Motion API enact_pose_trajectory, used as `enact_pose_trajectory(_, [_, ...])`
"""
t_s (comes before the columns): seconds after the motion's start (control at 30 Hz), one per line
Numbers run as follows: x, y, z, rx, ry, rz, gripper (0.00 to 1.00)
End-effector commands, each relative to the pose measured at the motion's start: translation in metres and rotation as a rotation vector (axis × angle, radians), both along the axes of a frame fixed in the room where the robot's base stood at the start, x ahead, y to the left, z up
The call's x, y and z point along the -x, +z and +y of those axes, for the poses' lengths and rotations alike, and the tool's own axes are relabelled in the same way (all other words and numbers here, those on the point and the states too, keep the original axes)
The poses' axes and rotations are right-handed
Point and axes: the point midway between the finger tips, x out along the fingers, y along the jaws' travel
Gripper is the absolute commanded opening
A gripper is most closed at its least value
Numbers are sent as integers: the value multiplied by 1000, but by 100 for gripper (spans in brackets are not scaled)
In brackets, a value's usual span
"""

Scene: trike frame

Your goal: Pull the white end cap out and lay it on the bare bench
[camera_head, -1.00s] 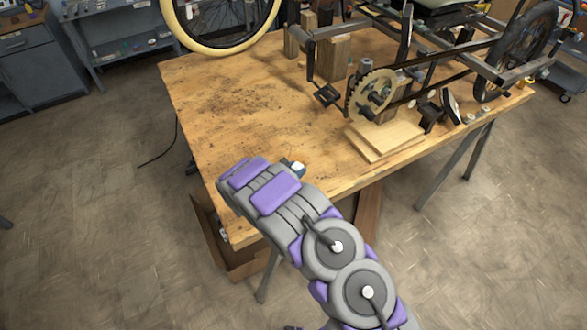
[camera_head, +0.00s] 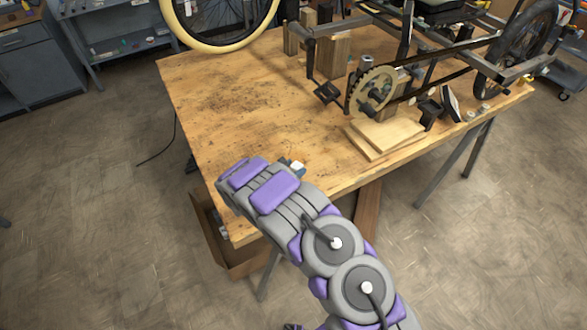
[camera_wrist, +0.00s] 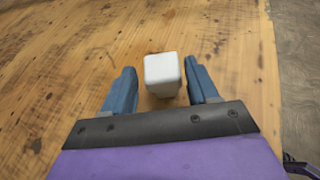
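The white end cap (camera_wrist: 162,75) is a small, rounded, block-like piece in the wrist view. It is at the bare bench top (camera_wrist: 60,60), apart from the trike frame; whether its underside touches the wood is hard to tell. My gripper (camera_wrist: 160,66) is open, with one blue finger on each side of the cap. A gap shows at the left finger; the right finger is very close to it. In the head view the cap (camera_head: 298,167) shows as a small white patch beside my arm's end, near the bench's front-left part. The fingers are mostly hidden there by my arm.
The trike frame (camera_head: 430,70) stands at the bench's back right, with a chainring (camera_head: 371,92) and wooden boards (camera_head: 385,136) beneath. Wooden blocks (camera_head: 334,53) and a cream-tyred wheel (camera_head: 215,45) are at the back. The bench's left and middle are bare.

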Motion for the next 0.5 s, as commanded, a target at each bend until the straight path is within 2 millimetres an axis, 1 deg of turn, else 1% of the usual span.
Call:
enact_pose_trajectory(0.03, [0,0,0,0,0,0,64])
enact_pose_trajectory(0.13, [0,0,-1,-1,0,0,74])
enact_pose_trajectory(0.37, [0,1,-2,-3,0,-1,74])
enact_pose_trajectory(0.5, [5,4,3,-2,2,0,74])
